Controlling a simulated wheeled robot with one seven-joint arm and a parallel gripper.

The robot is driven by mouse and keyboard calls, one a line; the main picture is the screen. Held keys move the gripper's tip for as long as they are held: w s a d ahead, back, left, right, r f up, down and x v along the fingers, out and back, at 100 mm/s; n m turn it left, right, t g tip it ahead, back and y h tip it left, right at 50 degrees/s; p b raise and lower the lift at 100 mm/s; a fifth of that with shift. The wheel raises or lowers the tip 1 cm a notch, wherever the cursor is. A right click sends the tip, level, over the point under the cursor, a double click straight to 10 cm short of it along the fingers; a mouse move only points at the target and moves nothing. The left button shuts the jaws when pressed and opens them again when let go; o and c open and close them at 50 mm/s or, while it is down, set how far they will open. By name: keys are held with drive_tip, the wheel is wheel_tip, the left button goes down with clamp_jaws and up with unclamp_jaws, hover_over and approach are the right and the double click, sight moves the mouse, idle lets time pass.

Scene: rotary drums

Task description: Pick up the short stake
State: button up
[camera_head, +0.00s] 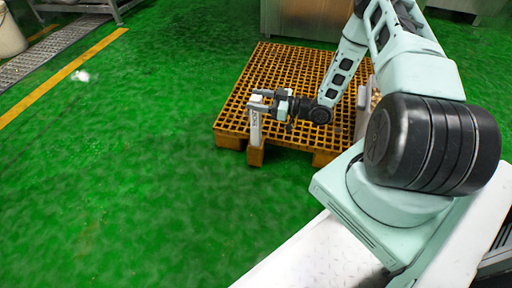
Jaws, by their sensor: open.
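My gripper (264,102) is over the front left corner of the orange-yellow pallet (228,132), with its arm reaching in from the right. It is open, and its fingertips are small in this view. A pale, narrow upright piece (254,126) stands at that corner, right by the fingertips. It looks like the short stake, but I cannot tell for certain. I cannot tell whether the fingers touch it or stand around it. Its upper end merges with the pale parts of the gripper. My arm hides part of the pallet's right side.
The pallet has a grid top and lies on a green floor (130,180), which is open to the left and front. A grey metal cabinet (300,20) stands behind it. Pale items (364,105) show partly behind my arm. A yellow line (70,72) crosses the floor at left.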

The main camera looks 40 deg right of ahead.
drive_tip(key=x, duration=0.2)
drive_tip(key=shift+w+a+f+b, duration=0.1)
drive_tip(key=shift+w+a+b, duration=0.1)
drive_tip(key=shift+b, duration=0.1)
clamp_jaws()
